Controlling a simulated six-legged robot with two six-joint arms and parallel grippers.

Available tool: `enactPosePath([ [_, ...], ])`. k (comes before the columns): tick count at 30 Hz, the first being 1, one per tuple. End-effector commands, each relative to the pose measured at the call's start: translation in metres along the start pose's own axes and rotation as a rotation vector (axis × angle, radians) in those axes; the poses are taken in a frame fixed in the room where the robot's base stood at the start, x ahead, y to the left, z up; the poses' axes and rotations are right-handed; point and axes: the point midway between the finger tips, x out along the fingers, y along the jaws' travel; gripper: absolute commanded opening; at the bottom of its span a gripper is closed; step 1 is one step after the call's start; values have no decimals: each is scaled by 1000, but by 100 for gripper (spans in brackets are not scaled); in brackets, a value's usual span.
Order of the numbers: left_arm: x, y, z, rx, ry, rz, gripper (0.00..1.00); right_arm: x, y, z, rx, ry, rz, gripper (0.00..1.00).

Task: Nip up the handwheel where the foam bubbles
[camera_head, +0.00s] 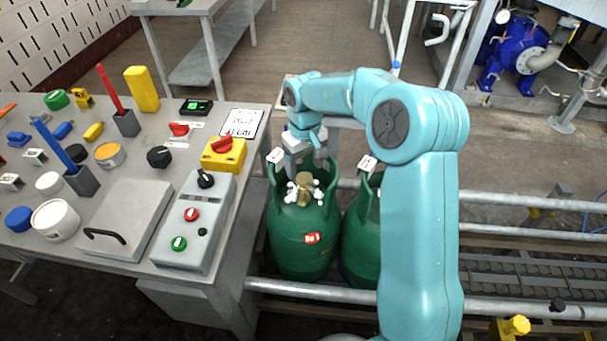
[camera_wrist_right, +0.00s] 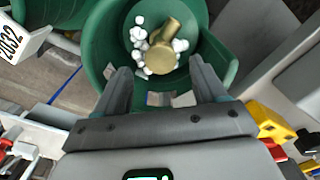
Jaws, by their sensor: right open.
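A green gas cylinder (camera_head: 297,245) stands beside the table, with a brass valve (camera_head: 304,188) at its top inside the collar. White foam bubbles (camera_head: 317,193) cluster around this valve. In the right wrist view the brass valve (camera_wrist_right: 162,50) and white foam (camera_wrist_right: 138,38) show inside the green collar (camera_wrist_right: 97,45). My right gripper (camera_head: 306,160) is above the collar's far side; in the wrist view its fingers (camera_wrist_right: 163,78) are apart and empty, short of the valve. A second green cylinder (camera_head: 359,243) stands to the right, partly hidden by my arm. My left gripper is not in view.
The grey table (camera_head: 120,165) on the left holds a control box (camera_head: 195,222), a lidded tray (camera_head: 122,222), a yellow switch box (camera_head: 224,154) and several small parts. Metal rails (camera_head: 520,308) and a roller conveyor (camera_head: 530,268) run to the right. White tags (camera_head: 277,155) stand by the collars.

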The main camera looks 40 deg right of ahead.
Motion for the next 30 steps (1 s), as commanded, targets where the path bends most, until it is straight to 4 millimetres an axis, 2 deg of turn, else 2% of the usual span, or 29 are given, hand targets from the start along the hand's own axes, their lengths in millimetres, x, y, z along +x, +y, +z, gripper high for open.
enactPosePath([
  [1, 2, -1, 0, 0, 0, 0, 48, 11, 0, 0, -1, -4, -1, 71],
  [6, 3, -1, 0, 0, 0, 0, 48, 30, 0, -2, 0, -2, 0, 71],
  [17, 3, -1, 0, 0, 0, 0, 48, 36, 0, -4, 0, 0, 0, 71],
  [22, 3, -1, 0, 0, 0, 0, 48, 36, -1, -4, 0, 0, 0, 19],
  [23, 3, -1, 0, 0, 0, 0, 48, 36, -1, -4, 0, 0, 0, 14],
  [27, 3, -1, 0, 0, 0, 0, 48, 36, -1, -4, 17, 0, 0, 15],
  [30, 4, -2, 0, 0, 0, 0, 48, 36, -1, -4, 104, 1, 0, 15],
])
